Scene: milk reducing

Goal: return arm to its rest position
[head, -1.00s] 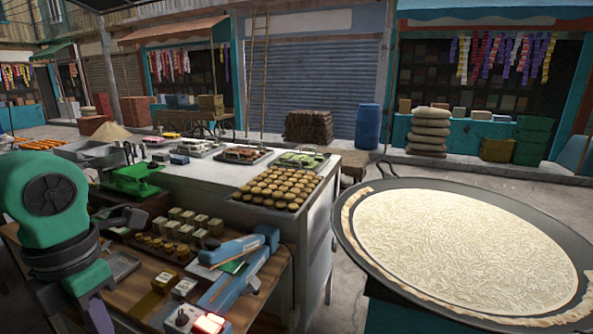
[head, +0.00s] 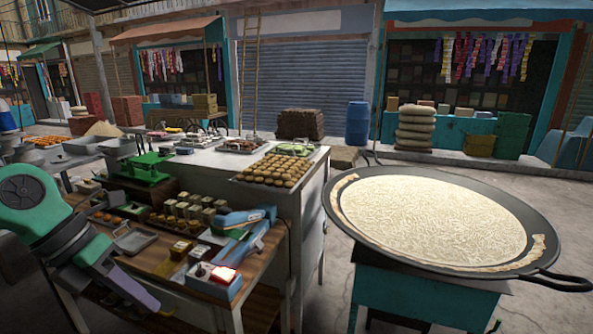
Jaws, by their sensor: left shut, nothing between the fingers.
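My left arm comes in at the left edge, with a green and black wrist. My left gripper (head: 132,288) points down and to the right in front of the wooden cart, shut and with nothing held. The wide dark pan (head: 335,215) of pale, creamy milk (head: 435,215) stands at the right, well apart from the gripper. Some crust shows on its rim, and a handle sticks out at its lower right. My right gripper is out of view.
The wooden cart (head: 150,262) beside my left gripper carries small boxes, a green scale (head: 148,170) and a blue device (head: 215,280) with a lit red top. A tray of round sweets (head: 270,170) sits on the white counter. The teal stand (head: 425,300) holds the pan.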

